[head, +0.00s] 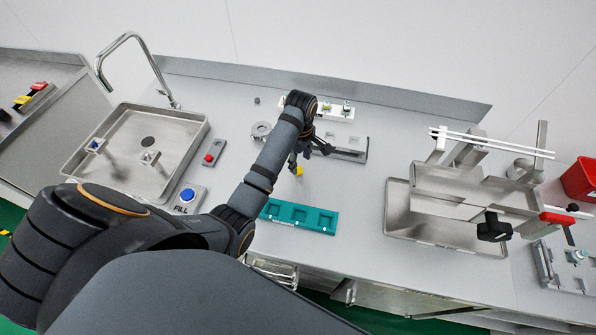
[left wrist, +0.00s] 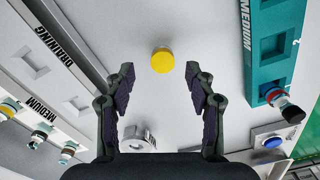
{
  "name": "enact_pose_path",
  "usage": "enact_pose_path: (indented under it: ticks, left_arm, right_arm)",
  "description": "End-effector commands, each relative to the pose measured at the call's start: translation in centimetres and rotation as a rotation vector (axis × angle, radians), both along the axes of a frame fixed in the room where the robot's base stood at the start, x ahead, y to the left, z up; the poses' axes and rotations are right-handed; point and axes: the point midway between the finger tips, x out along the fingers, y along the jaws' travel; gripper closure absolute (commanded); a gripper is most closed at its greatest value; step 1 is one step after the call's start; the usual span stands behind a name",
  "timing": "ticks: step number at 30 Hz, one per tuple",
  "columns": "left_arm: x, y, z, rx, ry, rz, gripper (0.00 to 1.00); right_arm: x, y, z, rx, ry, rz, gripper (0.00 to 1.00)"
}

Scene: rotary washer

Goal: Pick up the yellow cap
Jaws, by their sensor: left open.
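The yellow cap (left wrist: 162,60) lies on the grey worktop in the left wrist view, ahead of and between my fingertips. It also shows in the head view (head: 299,170), partly hidden by my gripper. My left gripper (left wrist: 160,85) is open and empty, one finger on each side of the cap's line, apart from it. In the head view my left gripper (head: 308,150) hangs over the worktop, just behind the cap. My right gripper is in neither view.
A teal rack (head: 300,217) with square recesses sits in front of the cap. A grey draining rack (head: 342,148) and a white rack (head: 335,110) stand behind. A sink (head: 135,150) is left, a metal machine (head: 470,190) right. A round metal part (left wrist: 137,138) lies nearby.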

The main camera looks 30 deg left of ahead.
Motion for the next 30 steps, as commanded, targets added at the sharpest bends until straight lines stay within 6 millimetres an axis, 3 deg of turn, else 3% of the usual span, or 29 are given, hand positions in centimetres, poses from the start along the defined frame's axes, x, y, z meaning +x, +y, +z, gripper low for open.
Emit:
enact_pose_path:
  ticks: [5, 9, 17, 25, 30]
  left_arm:
    - [-0.4, 0.3, -2.5, 0.000, 0.007, 0.001, 0.45]
    - [-0.3, 0.3, -4.6, 0.000, 0.004, 0.000, 0.45]
    - [-0.2, 0.3, -5.1, 0.000, 0.002, 0.000, 0.45]
    - [-0.2, 0.3, -5.1, 0.000, 0.002, 0.000, 0.82]
    - [-0.2, 0.3, -5.1, 0.000, 0.002, 0.000, 0.84]
  right_arm:
    - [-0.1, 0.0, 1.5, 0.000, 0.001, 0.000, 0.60]
    - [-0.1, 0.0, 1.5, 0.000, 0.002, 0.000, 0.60]
    - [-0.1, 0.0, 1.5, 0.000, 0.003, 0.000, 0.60]
    - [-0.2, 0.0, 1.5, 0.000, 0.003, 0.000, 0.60]
    - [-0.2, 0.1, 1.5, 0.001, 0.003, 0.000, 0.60]
